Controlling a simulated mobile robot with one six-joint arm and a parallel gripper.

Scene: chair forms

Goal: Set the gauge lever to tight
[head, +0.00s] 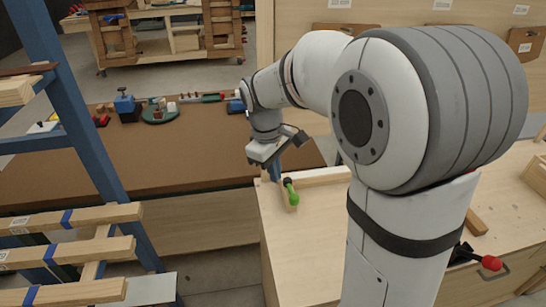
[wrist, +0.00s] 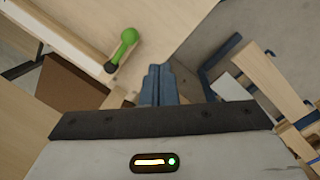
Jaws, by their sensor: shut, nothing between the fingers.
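A lever with a bright green, round-ended handle (head: 290,191) sits at the near end of a pale wooden rail on the light wooden bench. It also shows in the wrist view (wrist: 122,48), at upper left, beside the rail. I cannot read any marking for tight. My gripper (head: 274,173) points down just behind and left of the green handle in the head view. Its blue fingers (wrist: 158,82) are together and empty in the wrist view. They appear apart from the green handle, to its lower right there.
A pale wooden rail (head: 322,176) runs right from the lever. A red-knobbed lever (head: 490,262) is at right. A brown-topped bench (head: 180,160) with tools stands behind. A blue-posted rack (head: 85,110) with wooden strips is at left. The light bench's front (head: 305,250) is clear.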

